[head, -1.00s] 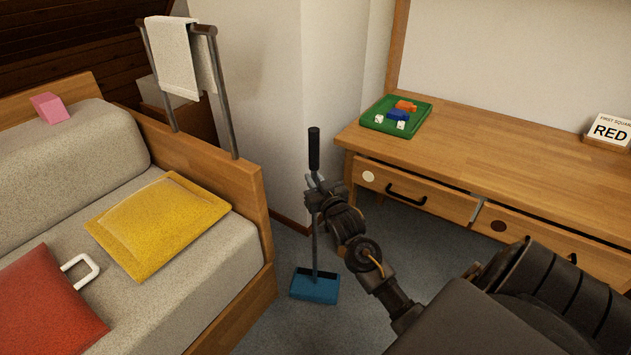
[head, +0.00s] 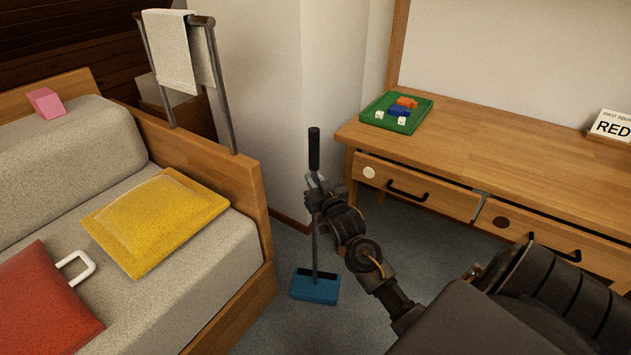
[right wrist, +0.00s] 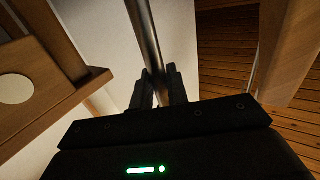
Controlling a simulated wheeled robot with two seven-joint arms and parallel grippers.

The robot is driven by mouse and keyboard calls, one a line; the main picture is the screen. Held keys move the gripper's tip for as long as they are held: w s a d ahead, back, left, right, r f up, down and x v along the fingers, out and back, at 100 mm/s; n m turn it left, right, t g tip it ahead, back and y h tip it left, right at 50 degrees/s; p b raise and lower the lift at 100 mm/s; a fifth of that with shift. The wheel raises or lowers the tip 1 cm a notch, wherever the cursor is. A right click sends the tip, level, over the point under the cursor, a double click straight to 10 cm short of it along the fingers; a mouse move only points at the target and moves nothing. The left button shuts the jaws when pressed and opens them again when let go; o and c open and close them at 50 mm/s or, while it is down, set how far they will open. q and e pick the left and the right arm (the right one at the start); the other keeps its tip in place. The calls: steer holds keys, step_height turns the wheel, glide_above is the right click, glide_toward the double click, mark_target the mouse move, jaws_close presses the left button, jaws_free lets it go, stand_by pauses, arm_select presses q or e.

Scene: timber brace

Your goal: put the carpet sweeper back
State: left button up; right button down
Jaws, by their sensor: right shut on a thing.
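The carpet sweeper has a blue head (head: 315,287), a thin grey shaft and a black handle grip (head: 314,150). It stands upright, its head low at the carpet between the sofa and the desk. My right gripper (head: 315,183) is shut on the shaft just below the black grip. In the right wrist view the grey shaft (right wrist: 146,35) runs up from between the two dark fingers (right wrist: 160,88). Whether the head touches the carpet is hard to tell. My left gripper is not in view.
At right is a wooden desk (head: 500,150) with drawers. Grey carpet (head: 290,245) lies between.

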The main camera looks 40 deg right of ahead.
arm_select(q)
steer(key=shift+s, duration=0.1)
arm_select(e)
steer(key=shift+a+r, duration=0.1)
steer(key=shift+r, duration=0.1)
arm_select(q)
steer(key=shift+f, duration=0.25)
arm_select(e)
steer(key=shift+f, duration=0.45)
steer(key=c, duration=1.3)
jaws_free()
steer(key=shift+f, duration=0.3)
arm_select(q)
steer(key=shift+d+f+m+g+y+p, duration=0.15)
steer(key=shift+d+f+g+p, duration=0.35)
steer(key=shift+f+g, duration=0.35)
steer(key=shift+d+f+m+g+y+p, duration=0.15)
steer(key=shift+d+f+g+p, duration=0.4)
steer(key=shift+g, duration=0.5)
arm_select(e)
steer(key=v, duration=1)
steer(key=shift+s+r, duration=0.2)
steer(key=shift+s, duration=0.2)
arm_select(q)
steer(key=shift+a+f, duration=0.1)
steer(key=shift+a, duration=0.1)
